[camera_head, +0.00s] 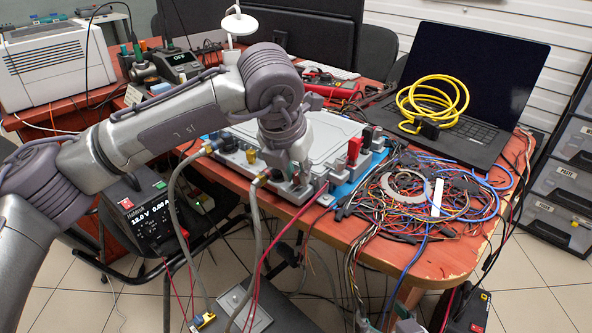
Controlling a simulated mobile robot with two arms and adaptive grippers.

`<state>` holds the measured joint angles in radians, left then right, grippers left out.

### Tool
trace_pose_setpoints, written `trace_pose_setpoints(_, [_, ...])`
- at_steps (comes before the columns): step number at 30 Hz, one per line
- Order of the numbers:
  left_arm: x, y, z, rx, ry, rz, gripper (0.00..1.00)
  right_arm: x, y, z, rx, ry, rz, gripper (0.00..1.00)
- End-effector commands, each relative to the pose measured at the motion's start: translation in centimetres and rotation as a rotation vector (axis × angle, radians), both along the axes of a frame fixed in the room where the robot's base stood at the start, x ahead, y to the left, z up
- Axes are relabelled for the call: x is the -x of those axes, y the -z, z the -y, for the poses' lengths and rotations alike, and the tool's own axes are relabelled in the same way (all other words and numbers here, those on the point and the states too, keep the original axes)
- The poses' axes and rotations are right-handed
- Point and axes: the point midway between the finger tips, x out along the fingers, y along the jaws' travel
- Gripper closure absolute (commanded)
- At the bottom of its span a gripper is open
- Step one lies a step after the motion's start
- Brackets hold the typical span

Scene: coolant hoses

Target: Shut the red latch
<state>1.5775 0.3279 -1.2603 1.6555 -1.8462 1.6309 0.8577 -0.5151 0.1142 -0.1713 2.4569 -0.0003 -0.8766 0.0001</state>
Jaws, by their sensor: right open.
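My left arm reaches across from the left. Its gripper (297,187) points down at the unit's front edge, to the left of the red latch and apart from it. Its fingers are partly hidden by the wrist, so I cannot tell whether they are open. The fingertips of my right gripper (385,319) just show at the bottom edge, apart and empty, below the table and well away from the latch.
Grey hoses (255,220) hang from the unit's front. A tangle of wires (425,195) covers the table right of the unit. A laptop (475,85) with a yellow cable coil (432,100) stands behind. A power supply (150,215) is at the left.

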Motion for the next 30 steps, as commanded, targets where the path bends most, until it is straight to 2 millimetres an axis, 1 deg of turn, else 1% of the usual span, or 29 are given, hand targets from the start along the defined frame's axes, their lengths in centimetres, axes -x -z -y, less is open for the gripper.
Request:
trace_pose_setpoints(8, [0.0,0.0,0.0,0.000,0.009,-0.001,1.00,0.0,0.1,0.0,0.000,0.000,-0.001,0.31])
trace_pose_setpoints(14, [0.0,0.1,-0.1,0.000,0.071,-0.002,1.00,-0.2,-0.2,-0.1,-0.005,-0.001,0.023,0.31])
trace_pose_setpoints(24, [-0.2,0.0,-0.3,0.001,0.314,-0.002,1.00,-0.8,-1.2,-0.5,-0.019,-0.007,0.075,0.31])
trace_pose_setpoints(26, [-0.2,0.0,-0.4,0.001,0.361,-0.002,1.00,-0.7,-1.1,-0.4,-0.015,-0.007,0.063,0.31])
trace_pose_setpoints(30, [-0.3,-0.1,-0.5,0.001,0.461,-0.002,1.00,0.1,0.0,0.1,0.004,0.002,-0.013,0.31])
